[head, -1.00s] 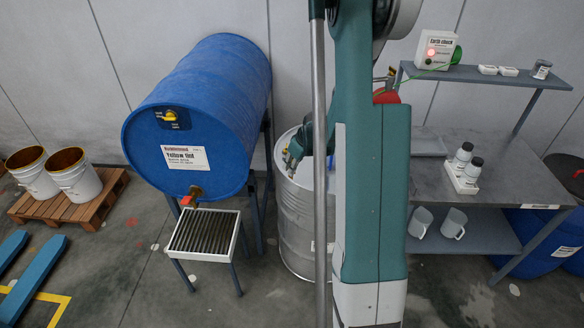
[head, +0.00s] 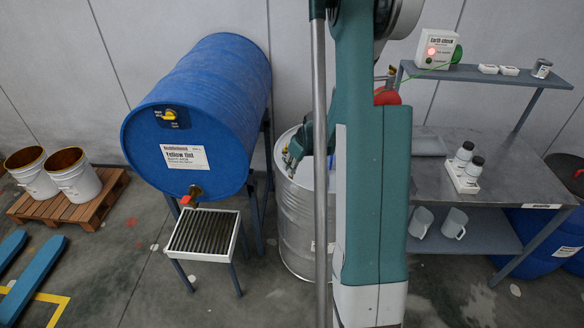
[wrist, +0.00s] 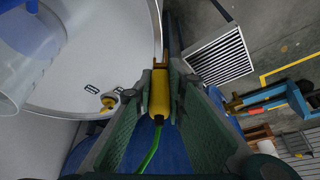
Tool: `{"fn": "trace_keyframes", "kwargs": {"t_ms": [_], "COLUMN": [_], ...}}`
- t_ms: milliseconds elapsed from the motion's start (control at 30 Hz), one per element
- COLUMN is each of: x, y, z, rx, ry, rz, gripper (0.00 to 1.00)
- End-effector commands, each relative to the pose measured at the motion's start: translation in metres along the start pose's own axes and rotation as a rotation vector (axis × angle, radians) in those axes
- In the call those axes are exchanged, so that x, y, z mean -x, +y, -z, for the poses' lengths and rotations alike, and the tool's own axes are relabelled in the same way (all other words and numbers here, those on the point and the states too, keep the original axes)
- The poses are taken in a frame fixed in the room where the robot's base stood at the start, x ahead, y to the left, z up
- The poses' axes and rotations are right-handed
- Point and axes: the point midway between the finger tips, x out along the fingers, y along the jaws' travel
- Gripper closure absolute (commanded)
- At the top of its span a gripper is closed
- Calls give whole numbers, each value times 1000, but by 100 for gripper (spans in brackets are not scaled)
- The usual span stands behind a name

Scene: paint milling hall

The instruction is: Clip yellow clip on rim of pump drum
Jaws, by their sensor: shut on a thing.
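The yellow clip (wrist: 159,93) is in my gripper (wrist: 160,88), with a green wire trailing from its near end in the wrist view. Its copper-coloured jaws (wrist: 161,57) point away from me, at the edge of the pale lid of the pump drum (wrist: 100,62). I cannot tell whether the jaws are around the rim or only beside it. In the head view the silver pump drum (head: 298,232) stands behind my arm, which hides its right part. My gripper (head: 292,162) is low over its top, and the clip is hidden there.
A blue drum (head: 195,110) lies on a stand left of the pump drum, above a grated tray (head: 203,235). The earth check box (head: 437,49) on the right shelf shows a red light. A bench (head: 490,185) holds two capped bottles. A clear container (wrist: 25,55) is near the lid.

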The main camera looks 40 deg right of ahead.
Motion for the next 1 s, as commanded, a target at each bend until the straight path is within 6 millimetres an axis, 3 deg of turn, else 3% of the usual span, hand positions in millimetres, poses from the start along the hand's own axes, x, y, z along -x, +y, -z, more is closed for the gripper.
{"fn": "trace_keyframes", "kwargs": {"t_ms": [1000], "x": [-10], "y": [0], "z": [-4], "rx": [0], "ry": [0], "rz": [0], "gripper": [100]}}
